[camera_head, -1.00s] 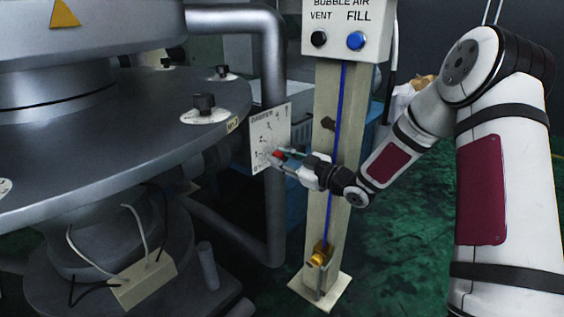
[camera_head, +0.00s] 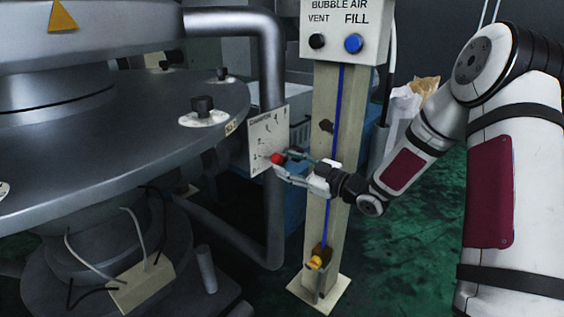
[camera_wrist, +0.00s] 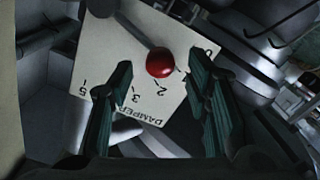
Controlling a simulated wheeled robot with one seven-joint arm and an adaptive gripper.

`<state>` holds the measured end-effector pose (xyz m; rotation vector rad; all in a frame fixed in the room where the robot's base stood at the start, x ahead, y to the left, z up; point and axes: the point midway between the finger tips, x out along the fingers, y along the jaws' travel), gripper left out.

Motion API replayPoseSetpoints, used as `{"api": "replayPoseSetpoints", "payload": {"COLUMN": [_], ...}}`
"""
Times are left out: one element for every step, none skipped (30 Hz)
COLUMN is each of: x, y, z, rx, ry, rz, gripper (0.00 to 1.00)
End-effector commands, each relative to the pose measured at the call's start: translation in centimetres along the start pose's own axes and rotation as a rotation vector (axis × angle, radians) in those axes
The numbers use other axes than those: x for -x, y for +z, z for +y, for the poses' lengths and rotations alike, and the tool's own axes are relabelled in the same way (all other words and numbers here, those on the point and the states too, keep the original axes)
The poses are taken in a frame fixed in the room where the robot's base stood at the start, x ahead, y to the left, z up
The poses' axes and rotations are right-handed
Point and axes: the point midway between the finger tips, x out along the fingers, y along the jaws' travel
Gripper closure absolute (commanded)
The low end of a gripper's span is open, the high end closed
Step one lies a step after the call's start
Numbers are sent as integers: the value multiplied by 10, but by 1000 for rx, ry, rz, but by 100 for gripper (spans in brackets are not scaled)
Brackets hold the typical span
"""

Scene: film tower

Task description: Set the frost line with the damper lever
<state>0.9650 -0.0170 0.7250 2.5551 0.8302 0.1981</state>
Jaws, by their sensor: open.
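The damper lever's red knob (camera_head: 277,158) stands in front of the white damper plate (camera_head: 266,133), which carries a numbered scale. In the wrist view the red knob (camera_wrist: 160,62) sits near the low numbers of the scale, with its rod running up to the left across the plate (camera_wrist: 150,100). My gripper (camera_head: 281,167) is at the plate's lower right, close to the knob. In the wrist view my gripper (camera_wrist: 160,105) is open, with one green-padded finger on each side and the knob between and beyond the tips. I cannot tell whether either finger touches it.
A beige post (camera_head: 325,190) with the bubble air box (camera_head: 342,32) stands just right of the plate, behind my wrist. A large round metal machine (camera_head: 110,140) fills the left. A vertical pipe (camera_head: 273,75) runs behind the plate. Green floor (camera_head: 400,260) is open at the right.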

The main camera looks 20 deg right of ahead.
Motion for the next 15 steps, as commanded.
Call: {"api": "replayPoseSetpoints", "payload": {"x": [12,18,26,33,39,46,52,57,63,67,71,75,78,80,82], "y": [0,0,0,1,0,0,1,0,0,0,1,1,1,0,0], "z": [1,1,1,1,1,1,1,1,0,1,1,0,0,0,0], "rx": [0,-1,0,-1,-1,0,0,0,0,0,-1,-1,0,0,0], "ry": [3,3,2,3,3,2,3,3,2,2,3,2,1,1,1], "rz": [-4,-3,-3,-4,-3,-3,-4,-3,-2,-2,-3,-3,-2,-1,-1], "gripper": [56,56,56,56,56,56,56,56,56,56,56,56,56,56,56]}}
